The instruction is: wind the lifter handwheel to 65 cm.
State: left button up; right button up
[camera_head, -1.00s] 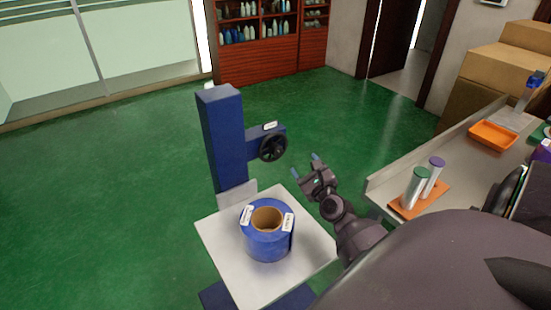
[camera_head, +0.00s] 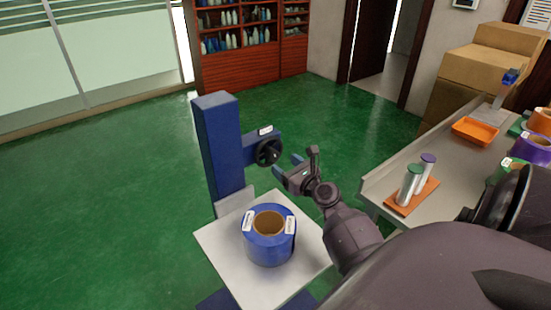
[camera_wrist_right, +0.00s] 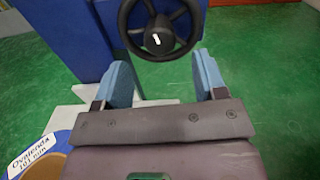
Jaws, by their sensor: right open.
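The lifter (camera_head: 222,145) is a blue column with a side arm that carries a black spoked handwheel (camera_head: 269,152). The handwheel also shows at the top of the right wrist view (camera_wrist_right: 160,32), with a white mark on its dark hub. My right gripper (camera_head: 287,167) is open and empty, just right of the handwheel. In the right wrist view its two blue fingertips (camera_wrist_right: 165,80) stand apart, just short of the wheel's lower rim. A blue roll (camera_head: 268,240) with a cardboard core sits on the lifter's pale platform (camera_head: 222,250). My left gripper is not in view.
Green floor is free left of the lifter.

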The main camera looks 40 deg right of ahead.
aim_at(276, 158)
jog(key=shift+w+d, duration=0.15)
jog(key=shift+w, duration=1.2)
jog(key=shift+w+d, duration=0.15)
jog(key=shift+w, duration=1.15)
jog(key=c, duration=0.9)
